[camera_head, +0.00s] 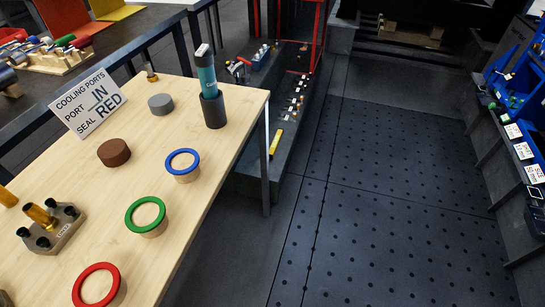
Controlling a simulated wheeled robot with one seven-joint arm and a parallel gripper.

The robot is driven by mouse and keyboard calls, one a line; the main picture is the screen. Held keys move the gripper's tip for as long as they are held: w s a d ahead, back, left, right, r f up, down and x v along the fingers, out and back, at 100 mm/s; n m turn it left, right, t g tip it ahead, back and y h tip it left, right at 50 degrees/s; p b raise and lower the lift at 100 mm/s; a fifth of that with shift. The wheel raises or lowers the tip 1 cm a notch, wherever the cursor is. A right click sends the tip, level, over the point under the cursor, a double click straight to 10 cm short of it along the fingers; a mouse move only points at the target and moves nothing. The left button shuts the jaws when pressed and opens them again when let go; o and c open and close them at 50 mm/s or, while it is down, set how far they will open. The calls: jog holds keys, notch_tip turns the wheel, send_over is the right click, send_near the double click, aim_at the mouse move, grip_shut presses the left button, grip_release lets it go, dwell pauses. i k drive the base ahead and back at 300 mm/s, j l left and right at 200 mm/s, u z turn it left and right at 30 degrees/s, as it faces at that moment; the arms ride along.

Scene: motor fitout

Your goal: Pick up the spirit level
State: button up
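A small yellow bar (277,142), which looks like the spirit level, lies on a dark grey low ledge (258,180) just beyond the right edge of the wooden table. It lies lengthwise along the ledge and is small in the picture, so its vials cannot be made out. Nothing covers it. My gripper is not in view.
The wooden table (205,157) at left holds red (97,284), green (145,214) and blue rings (182,162), a teal tool (206,75) in a dark cup and a sign (88,103). Dark perforated floor (390,190) is clear. A tool-lined bench (510,165) stands right.

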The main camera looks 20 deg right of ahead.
aim_at(276, 141)
jog(key=i+l, duration=0.1)
jog(key=i, duration=0.2)
jog(key=i+l, duration=0.1)
jog(key=i, duration=0.25)
jog(key=i+l+u, duration=0.1)
jog(key=u, duration=0.35)
jog(key=l+u, duration=0.1)
jog(key=u, duration=0.35)
jog(key=i+l+u, duration=0.1)
jog(key=u, duration=0.35)
jog(key=i+l+u, duration=0.15)
jog(key=l+u, duration=0.2)
jog(key=l, duration=0.5)
jog(key=l+u, duration=0.3)
jog(key=l, duration=0.5)
jog(key=l+u, duration=0.35)
jog(key=l, duration=0.5)
jog(key=k+l, duration=0.1)
jog(key=l, duration=1.05)
jog(key=k+l, duration=0.15)
jog(key=l, duration=0.4)
